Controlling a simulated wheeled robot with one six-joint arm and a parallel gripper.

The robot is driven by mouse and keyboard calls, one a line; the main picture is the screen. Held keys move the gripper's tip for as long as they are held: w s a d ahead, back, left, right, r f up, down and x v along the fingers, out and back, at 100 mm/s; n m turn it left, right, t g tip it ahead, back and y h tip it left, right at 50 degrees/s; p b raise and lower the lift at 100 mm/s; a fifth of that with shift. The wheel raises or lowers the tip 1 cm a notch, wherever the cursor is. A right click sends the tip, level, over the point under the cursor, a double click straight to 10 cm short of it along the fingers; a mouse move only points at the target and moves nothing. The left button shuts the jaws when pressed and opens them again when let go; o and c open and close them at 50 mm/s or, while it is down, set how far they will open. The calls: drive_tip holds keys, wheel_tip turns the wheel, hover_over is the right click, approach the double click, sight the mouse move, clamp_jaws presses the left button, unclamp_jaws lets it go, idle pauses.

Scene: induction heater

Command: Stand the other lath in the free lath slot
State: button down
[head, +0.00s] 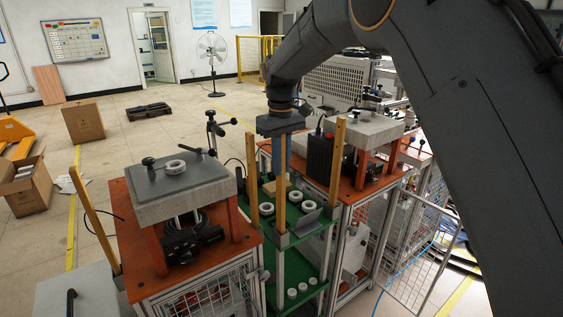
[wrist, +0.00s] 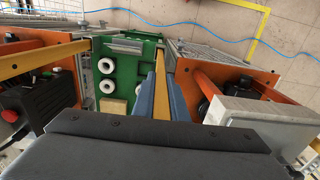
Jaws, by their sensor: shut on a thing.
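My gripper (head: 283,158), with blue fingers, is shut on a yellow lath (head: 281,212) and holds it upright over the green shelf unit. The held lath also shows between the fingers in the wrist view (wrist: 160,88). Its lower end is near a grey piece (head: 284,241) at the near edge of the shelf; I cannot tell whether it is in a slot. Another lath (head: 252,178) stands upright just left of it, and one (head: 337,160) stands to the right. A further lath (head: 95,220) leans by the left table.
White rings (head: 267,209) and a tan block (head: 283,187) are on the green top shelf (wrist: 133,85). Orange-topped heater tables stand close on both sides, with a grey slab (head: 180,186) on the left one. A black box (head: 320,152) stands on the right table.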

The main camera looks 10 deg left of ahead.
drive_tip(key=shift+f, duration=0.35)
drive_tip(key=c, duration=1.7)
unclamp_jaws()
drive_tip(key=shift+r+b, duration=1.3)
drive_tip(key=shift+r, duration=2.65)
drive_tip(key=shift+d, duration=0.1)
